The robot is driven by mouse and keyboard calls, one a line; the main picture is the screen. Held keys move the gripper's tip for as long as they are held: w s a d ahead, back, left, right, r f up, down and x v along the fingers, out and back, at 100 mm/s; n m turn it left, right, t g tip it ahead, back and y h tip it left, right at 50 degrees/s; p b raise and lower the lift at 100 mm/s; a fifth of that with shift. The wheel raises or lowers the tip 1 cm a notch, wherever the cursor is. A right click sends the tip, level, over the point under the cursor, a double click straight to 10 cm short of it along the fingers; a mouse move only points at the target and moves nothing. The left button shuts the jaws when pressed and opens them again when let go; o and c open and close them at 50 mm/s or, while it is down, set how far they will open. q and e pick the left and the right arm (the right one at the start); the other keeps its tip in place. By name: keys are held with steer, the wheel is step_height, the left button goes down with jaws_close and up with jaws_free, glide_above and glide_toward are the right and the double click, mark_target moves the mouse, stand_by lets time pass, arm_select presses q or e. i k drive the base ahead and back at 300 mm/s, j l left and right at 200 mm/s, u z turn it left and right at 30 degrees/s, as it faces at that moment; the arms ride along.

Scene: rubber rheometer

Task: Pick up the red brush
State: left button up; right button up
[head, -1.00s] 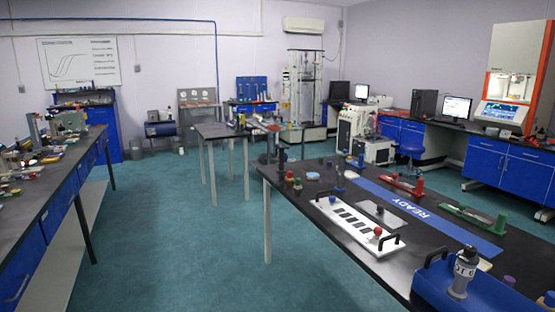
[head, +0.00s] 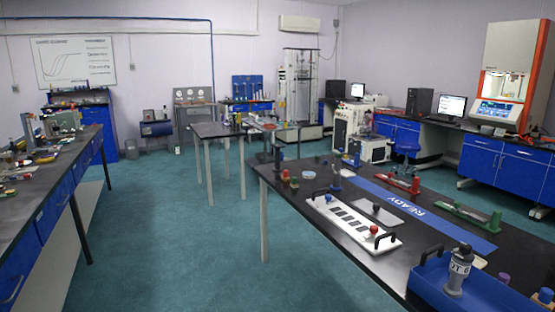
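A long, low red item (head: 403,183) with an upright red end lies on the black table at the right, beside the blue READY strip. It may be the red brush, but it is too small to tell. A similar green item (head: 470,217) lies closer on the same table. Neither of my grippers shows in the head view, so nothing is seen in contact with the red item.
The black table (head: 315,230) also holds a white tray (head: 345,221), a grey plate (head: 379,212), small pots and a blue caddy (head: 425,281) with a grey bottle (head: 459,270). A cluttered bench (head: 60,178) stands left. Open teal floor (head: 180,240) lies between.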

mark_target(286, 178)
steer(key=i+j+u, duration=0.2)
steer(key=i, duration=0.25)
steer(key=i+j+u, duration=0.1)
steer(key=i, duration=1)
steer(key=i+j+u, duration=0.1)
steer(key=i, duration=1)
